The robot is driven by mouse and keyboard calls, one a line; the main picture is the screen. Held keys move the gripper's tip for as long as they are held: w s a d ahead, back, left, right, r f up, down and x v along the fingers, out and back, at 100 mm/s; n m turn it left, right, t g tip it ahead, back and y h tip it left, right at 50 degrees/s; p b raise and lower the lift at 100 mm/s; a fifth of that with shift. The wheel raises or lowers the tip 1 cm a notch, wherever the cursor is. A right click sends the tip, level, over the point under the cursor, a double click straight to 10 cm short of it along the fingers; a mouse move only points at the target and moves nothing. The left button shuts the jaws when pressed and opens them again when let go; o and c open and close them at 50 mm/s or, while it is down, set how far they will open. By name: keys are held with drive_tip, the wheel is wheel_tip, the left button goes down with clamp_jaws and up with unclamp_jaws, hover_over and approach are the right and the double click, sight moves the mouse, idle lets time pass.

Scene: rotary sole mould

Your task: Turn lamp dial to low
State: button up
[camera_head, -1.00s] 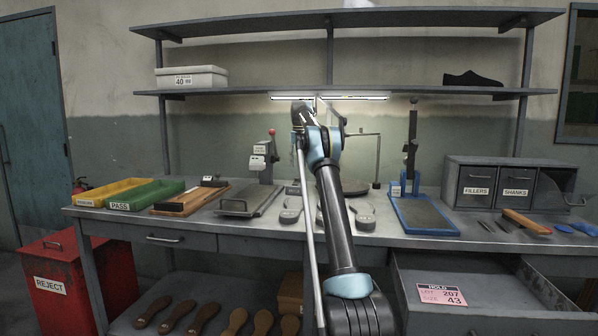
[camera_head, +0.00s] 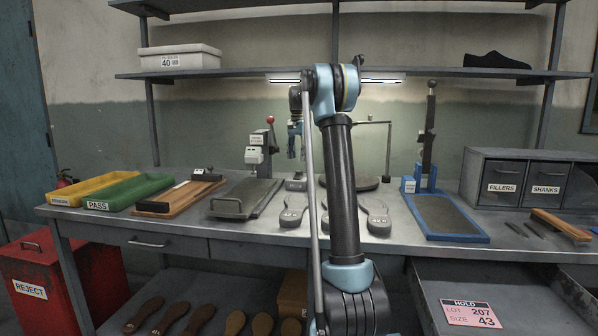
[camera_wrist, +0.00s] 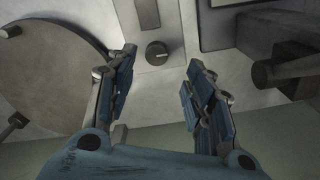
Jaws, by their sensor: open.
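A small round black dial (camera_wrist: 157,49) sits on a light grey control plate in the wrist view, with a dark rectangular part beyond it. A pale mark shows on the dial, but its setting is too small to read. My gripper (camera_wrist: 163,62) is open and empty, with its blue-grey fingers on either side of the dial's place in the picture. I see no contact. In the head view my gripper (camera_head: 296,150) hangs above the back of the bench, left of my forearm. The dial cannot be made out there. A lit lamp (camera_head: 383,78) is under the shelf.
A round turntable (camera_wrist: 55,70) lies beside the dial plate. A press with a red knob (camera_head: 261,150) stands left of my gripper, and a blue-based stand (camera_head: 450,237) to the right. Shoe-shaped metal pieces (camera_head: 293,212) lie in front. An open drawer (camera_head: 540,300) juts out.

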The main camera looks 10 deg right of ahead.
sight(299, 173)
drive_tip(key=shift+d+f, duration=0.15)
drive_tip(key=shift+f, duration=1.6)
drive_tip(key=shift+d+f, duration=0.15)
drive_tip(key=shift+f, duration=1.6)
drive_tip(key=shift+c, duration=0.6)
drive_tip(key=c, duration=1)
